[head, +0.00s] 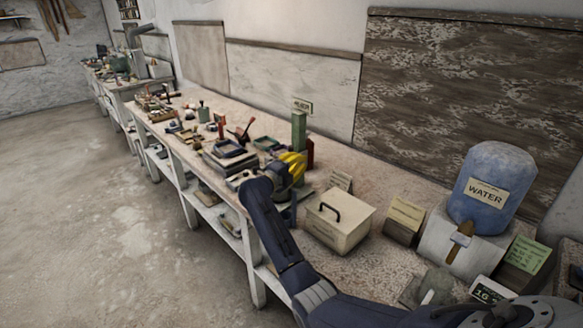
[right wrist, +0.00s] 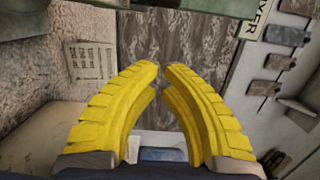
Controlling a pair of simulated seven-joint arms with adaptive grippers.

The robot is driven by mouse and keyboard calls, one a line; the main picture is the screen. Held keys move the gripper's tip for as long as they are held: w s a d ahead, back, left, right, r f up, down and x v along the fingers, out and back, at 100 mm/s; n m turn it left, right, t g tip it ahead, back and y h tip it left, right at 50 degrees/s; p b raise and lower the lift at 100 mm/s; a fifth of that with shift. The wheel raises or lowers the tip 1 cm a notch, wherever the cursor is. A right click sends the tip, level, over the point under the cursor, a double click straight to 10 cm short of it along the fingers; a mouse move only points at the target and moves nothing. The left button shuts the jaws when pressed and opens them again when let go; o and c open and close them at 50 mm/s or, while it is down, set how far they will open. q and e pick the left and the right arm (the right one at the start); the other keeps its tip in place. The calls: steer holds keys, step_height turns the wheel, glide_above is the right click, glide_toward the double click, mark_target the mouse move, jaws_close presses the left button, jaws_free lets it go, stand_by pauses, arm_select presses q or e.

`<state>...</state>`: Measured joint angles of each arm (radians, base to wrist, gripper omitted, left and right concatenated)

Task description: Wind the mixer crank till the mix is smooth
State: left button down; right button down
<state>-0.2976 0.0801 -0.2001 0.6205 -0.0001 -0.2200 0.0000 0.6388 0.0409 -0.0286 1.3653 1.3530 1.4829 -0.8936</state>
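The mixer appears as a green upright column (head: 299,130) on the bench, with a small sign (head: 302,106) behind it. My right gripper (head: 293,164) has yellow fingers and is in front of the column's lower part, covering some of it. I cannot make out the crank or the mix; the gripper and arm may hide them. In the right wrist view the yellow fingers (right wrist: 161,72) curve together, their tips almost meeting, with nothing visible between them. A green part (right wrist: 235,7) shows beyond them at the top edge. My left gripper is not in view.
A cream box (head: 338,222) with a dark handle stands right of the gripper. A blue water tank (head: 492,187) stands further right. Trays and tools (head: 228,152) crowd the bench to the left. A card (right wrist: 90,62) shows in the right wrist view. The floor is clear.

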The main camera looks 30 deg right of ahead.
steer(key=shift+w+d, duration=0.3)
steer(key=shift+w, duration=0.5)
steer(key=shift+w+d, duration=0.3)
steer(key=shift+w, duration=0.55)
steer(key=shift+w+d, duration=0.3)
steer(key=shift+w, duration=0.5)
steer(key=shift+d, duration=0.1)
